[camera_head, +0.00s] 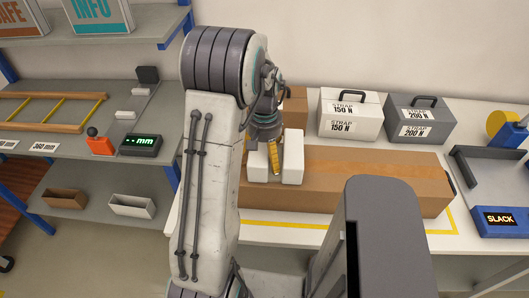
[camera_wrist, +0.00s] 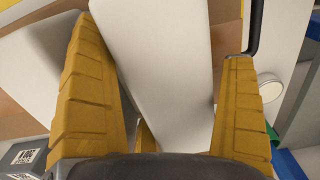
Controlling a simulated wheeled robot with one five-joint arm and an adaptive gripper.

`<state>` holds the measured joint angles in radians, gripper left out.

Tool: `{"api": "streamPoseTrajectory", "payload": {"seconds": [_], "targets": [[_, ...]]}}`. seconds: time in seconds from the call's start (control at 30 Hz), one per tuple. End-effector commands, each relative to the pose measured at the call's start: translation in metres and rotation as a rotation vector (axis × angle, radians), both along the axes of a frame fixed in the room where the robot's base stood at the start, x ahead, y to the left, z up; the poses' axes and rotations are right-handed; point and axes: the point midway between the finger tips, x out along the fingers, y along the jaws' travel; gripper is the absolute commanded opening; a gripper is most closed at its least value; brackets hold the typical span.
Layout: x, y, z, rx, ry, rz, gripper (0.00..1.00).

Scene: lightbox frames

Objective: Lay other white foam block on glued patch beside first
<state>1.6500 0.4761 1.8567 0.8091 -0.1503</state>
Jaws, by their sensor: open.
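Two white foam blocks stand side by side on a long brown box (camera_head: 360,178), the left block (camera_head: 259,165) close beside the right block (camera_head: 293,157). My gripper (camera_head: 275,157) is down at the blocks, and one yellow finger shows between them. In the wrist view my gripper (camera_wrist: 168,105) is open, with its fingers on either side of one white block (camera_wrist: 158,60). Another white surface (camera_wrist: 38,65) lies outside the left finger. Whether the fingers touch the block cannot be told. No glued patch can be made out.
A white case (camera_head: 350,112) and a grey case (camera_head: 420,118) stand behind the brown box. A blue and grey device (camera_head: 500,217) sits at the right. A shelf at the left holds a display (camera_head: 141,144). The right part of the brown box top is clear.

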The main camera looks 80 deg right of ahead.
Motion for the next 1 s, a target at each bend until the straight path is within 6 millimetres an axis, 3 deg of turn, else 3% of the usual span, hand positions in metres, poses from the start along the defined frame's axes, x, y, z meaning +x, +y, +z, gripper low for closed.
{"api": "streamPoseTrajectory", "payload": {"seconds": [0.27, 0.7, 1.0], "targets": [[0.0, -0.001, 0.015, -0.004, 0.001, 0.0, 1.0], [0.0, -0.001, 0.089, -0.005, 0.001, 0.0, 1.0], [0.0, 0.0, 0.118, -0.002, 0.0, 0.0, 1.0]]}}
